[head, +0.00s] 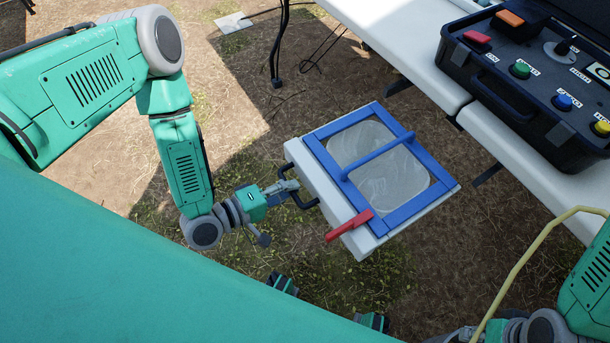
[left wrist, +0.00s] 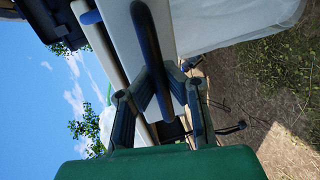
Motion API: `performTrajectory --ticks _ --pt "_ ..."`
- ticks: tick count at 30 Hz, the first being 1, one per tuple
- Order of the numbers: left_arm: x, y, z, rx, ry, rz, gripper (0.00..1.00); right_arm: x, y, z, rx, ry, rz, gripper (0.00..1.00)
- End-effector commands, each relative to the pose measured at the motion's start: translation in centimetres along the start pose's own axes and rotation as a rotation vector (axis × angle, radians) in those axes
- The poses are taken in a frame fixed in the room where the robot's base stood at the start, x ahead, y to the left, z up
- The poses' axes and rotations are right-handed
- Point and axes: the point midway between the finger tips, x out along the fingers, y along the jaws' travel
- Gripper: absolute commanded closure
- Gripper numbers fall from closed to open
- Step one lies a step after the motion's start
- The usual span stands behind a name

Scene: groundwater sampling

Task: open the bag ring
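The bag ring is a square blue frame (head: 390,212) with a blue crossbar, set on a white box-shaped holder (head: 318,190) around a pale, translucent bag (head: 405,185). A red lever (head: 348,226) lies across its near edge. A dark side handle (head: 300,203) sticks out of the holder's left side. My left gripper (head: 284,190) is at this handle; in the left wrist view its fingers (left wrist: 162,85) close in around the dark bar, apparently gripping it. My right gripper is at the bottom right edge, mostly cut off, its fingers unclear.
A white table (head: 415,50) runs along the upper right, with an open black control case (head: 500,85) carrying coloured buttons. A yellow hose (head: 530,248) curves down by my right arm. Black cables (head: 283,45) hang behind the holder. Dirt and grass lie open at left.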

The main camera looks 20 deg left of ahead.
Motion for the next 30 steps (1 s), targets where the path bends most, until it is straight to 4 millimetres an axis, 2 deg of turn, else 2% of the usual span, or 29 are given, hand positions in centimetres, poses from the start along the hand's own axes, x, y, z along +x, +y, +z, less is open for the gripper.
performTrajectory --ticks 12,15,25,30 --pt "-0.5 -0.5 0.0 0.001 -0.001 -0.011 1.0 0.0 0.0 0.0 0.0 0.0 0.0 0.6" --pt "-0.5 -0.4 0.0 0.001 -0.001 -0.01 0.68 0.0 0.0 0.0 0.0 0.0 0.0 0.6" --pt "-0.5 -0.2 0.0 0.001 0.0 -0.004 0.68 -0.1 0.0 0.1 0.0 0.002 0.0 0.6" --pt "-2.4 -0.3 -0.1 0.0 0.001 -0.006 0.68 -0.1 0.0 0.2 0.0 0.002 0.0 0.6"
